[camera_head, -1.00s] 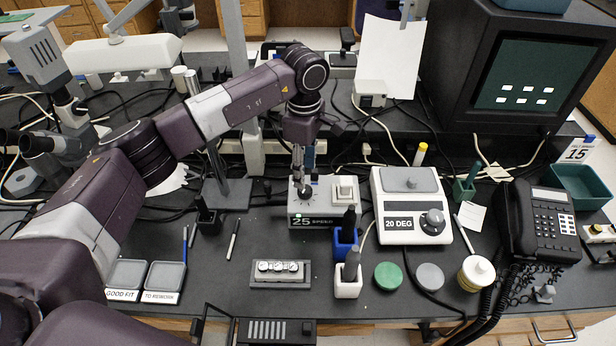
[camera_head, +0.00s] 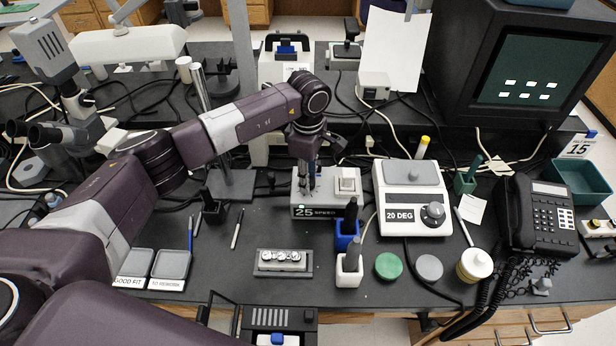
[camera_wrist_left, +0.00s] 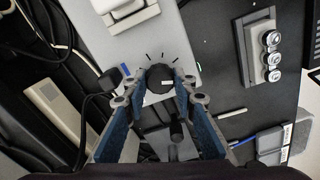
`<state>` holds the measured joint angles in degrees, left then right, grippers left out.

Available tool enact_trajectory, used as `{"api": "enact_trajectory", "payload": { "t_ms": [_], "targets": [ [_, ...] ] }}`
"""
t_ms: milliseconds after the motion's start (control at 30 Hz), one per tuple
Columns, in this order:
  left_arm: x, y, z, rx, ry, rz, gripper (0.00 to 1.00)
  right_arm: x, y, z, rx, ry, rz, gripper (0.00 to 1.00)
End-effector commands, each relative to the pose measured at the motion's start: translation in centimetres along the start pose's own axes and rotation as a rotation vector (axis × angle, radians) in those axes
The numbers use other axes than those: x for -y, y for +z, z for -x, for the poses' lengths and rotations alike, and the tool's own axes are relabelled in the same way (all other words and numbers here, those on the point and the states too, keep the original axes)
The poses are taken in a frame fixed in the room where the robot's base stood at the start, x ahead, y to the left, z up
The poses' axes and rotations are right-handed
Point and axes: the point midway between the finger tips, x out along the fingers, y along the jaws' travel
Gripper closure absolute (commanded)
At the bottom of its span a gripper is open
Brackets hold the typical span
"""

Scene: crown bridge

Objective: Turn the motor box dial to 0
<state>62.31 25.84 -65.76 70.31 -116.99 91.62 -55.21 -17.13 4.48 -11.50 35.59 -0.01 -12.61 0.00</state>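The motor box (camera_head: 318,211) is a light box with a dark "25 SPEED" front strip, a dial at its left and a white switch (camera_head: 347,183) at its right. Its black round dial (camera_wrist_left: 159,76) has a white mark and tick lines around it in the left wrist view. My left gripper (camera_head: 308,186) points down over the dial and mostly hides it in the head view. In the wrist view, the left gripper's fingertips (camera_wrist_left: 161,84) are apart, one on each side of the dial; I cannot tell whether they touch it. My right gripper is not in view.
A white "20 DEG" unit (camera_head: 404,174) stands right of the motor box. A metal stand (camera_head: 232,186) is close on the left.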

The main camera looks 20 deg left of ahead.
Motion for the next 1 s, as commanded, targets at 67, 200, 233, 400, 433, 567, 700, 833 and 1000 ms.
{"api": "enact_trajectory", "payload": {
  "t_ms": [67, 200, 233, 400, 433, 567, 700, 833, 1000],
  "targets": [
    [0.0, 0.0, 0.0, 0.000, 0.001, 0.000, 0.92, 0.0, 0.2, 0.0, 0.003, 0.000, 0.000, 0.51],
    [0.0, 0.0, 0.1, 0.000, 0.001, 0.001, 0.99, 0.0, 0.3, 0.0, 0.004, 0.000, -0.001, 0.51],
    [0.0, 0.0, 0.0, 0.000, 0.001, 0.002, 0.99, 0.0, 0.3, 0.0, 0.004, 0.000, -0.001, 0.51],
    [-0.1, 0.0, 0.0, 0.000, 0.002, 0.029, 0.99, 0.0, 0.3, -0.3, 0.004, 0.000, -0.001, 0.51],
    [-0.1, 0.0, 0.0, 0.000, 0.002, 0.039, 0.99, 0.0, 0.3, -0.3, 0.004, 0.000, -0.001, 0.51],
    [-0.1, 0.0, 0.0, 0.001, 0.003, 0.100, 0.99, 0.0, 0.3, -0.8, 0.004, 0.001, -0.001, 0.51],
    [-0.1, 0.0, -0.1, 0.000, 0.004, 0.200, 0.99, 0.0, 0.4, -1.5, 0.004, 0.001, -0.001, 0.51],
    [-0.1, 0.0, -0.1, 0.000, 0.004, 0.317, 0.99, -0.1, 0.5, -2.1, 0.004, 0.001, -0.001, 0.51],
    [-0.1, -0.1, -0.1, 0.000, 0.004, 0.480, 0.99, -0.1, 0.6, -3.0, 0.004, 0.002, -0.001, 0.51]
  ]
}}
